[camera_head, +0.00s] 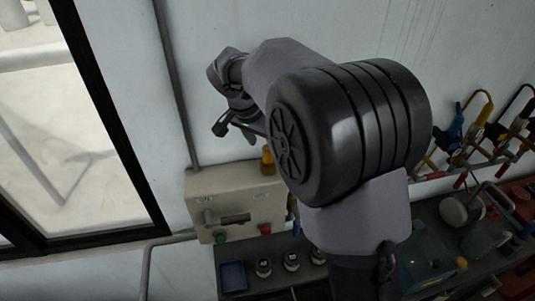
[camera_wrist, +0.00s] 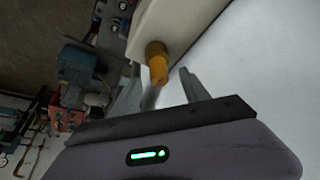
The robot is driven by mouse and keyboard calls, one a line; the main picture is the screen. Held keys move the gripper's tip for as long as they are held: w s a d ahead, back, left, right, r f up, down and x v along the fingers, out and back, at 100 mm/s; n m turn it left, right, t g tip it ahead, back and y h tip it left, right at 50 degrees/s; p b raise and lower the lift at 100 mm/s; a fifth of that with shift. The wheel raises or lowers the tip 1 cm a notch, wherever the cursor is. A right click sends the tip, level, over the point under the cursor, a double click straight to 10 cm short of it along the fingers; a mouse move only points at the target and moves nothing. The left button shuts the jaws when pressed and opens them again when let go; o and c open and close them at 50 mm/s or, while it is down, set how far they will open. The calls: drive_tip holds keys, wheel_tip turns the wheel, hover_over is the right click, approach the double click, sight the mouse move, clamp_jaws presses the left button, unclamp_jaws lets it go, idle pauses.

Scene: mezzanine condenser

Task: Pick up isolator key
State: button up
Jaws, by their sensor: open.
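An amber cylindrical piece (camera_head: 268,160) stands upright on top of a beige control box (camera_head: 236,205) on the wall. It may be the isolator key, but I cannot tell for sure. In the wrist view the amber piece (camera_wrist: 157,62) shows just beyond my open gripper (camera_wrist: 169,84), between the lines of the two fingers, with nothing held. In the head view my gripper (camera_head: 236,128) is above and left of the amber piece, close to the wall. My arm hides part of the box's right side.
The box has a green and a red button on its front. Below it a grey bench (camera_head: 335,285) carries a blue tray (camera_head: 233,277) and several small round items. Hand tools (camera_head: 480,125) hang at right. A dark-framed window (camera_head: 70,130) is at left; the wall around my gripper is bare.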

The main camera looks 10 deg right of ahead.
sight(268, 158)
drive_tip(key=x, duration=0.3)
drive_tip(key=p+x, duration=0.1)
drive_tip(key=x, duration=0.1)
drive_tip(key=shift+w+d, duration=0.25)
drive_tip(key=shift+d, duration=0.05)
drive_tip(key=shift+s+r, duration=0.1)
drive_tip(key=shift+r, duration=0.05)
drive_tip(key=shift+s, duration=0.15)
drive_tip(key=c, duration=0.3)
clamp_jaws()
